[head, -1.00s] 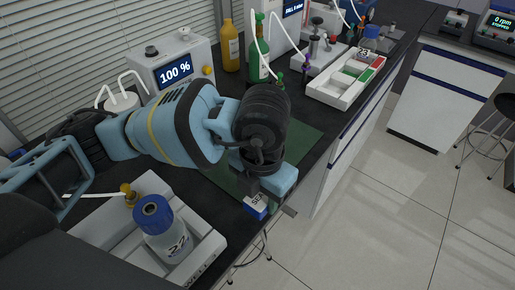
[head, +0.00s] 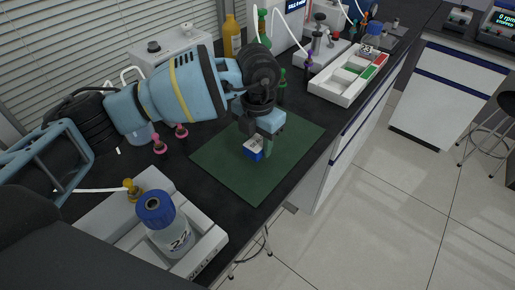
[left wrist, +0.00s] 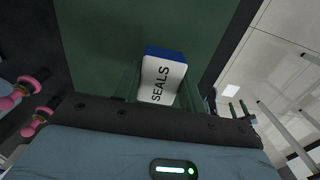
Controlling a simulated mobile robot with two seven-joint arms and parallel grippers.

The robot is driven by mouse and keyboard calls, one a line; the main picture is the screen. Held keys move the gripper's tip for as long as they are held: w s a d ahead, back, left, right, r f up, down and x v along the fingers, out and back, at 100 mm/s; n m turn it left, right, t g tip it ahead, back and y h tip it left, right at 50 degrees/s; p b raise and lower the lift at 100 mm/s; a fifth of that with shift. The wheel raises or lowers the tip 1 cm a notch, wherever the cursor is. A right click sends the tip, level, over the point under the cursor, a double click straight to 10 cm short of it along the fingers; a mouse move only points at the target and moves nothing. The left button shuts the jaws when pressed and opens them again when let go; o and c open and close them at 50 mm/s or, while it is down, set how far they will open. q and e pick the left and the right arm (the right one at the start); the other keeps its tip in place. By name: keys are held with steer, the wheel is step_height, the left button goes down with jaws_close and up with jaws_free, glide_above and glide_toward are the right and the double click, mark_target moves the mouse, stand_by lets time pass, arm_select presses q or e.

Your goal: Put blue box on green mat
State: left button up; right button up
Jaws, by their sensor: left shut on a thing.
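The blue box (head: 253,153) has a white top lettered "SEALS". It also shows in the left wrist view (left wrist: 162,77). My left gripper (head: 259,149) is shut on the blue box, over the middle of the green mat (head: 221,158). The mat lies flat on the dark bench and also shows in the left wrist view (left wrist: 100,40). I cannot tell whether the box touches the mat or is held just above it. My right gripper is not in view.
A bottle with a blue cap (head: 163,222) stands on a white device at the front left. A white tray (head: 340,87) with coloured compartments lies beyond the mat. Pink-knobbed pieces (head: 181,132) stand left of the mat. A yellow bottle (head: 231,37) stands at the back.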

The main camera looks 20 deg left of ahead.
mark_target(258, 149)
arm_select(q)
steer(key=shift+w+a, duration=0.15)
steer(key=shift+w, duration=0.2)
steer(key=shift+f, duration=1.75)
steer(key=shift+f, duration=0.1)
steer(key=o, duration=1)
step_height(258, 149, up, 12)
steer(key=shift+r, duration=0.1)
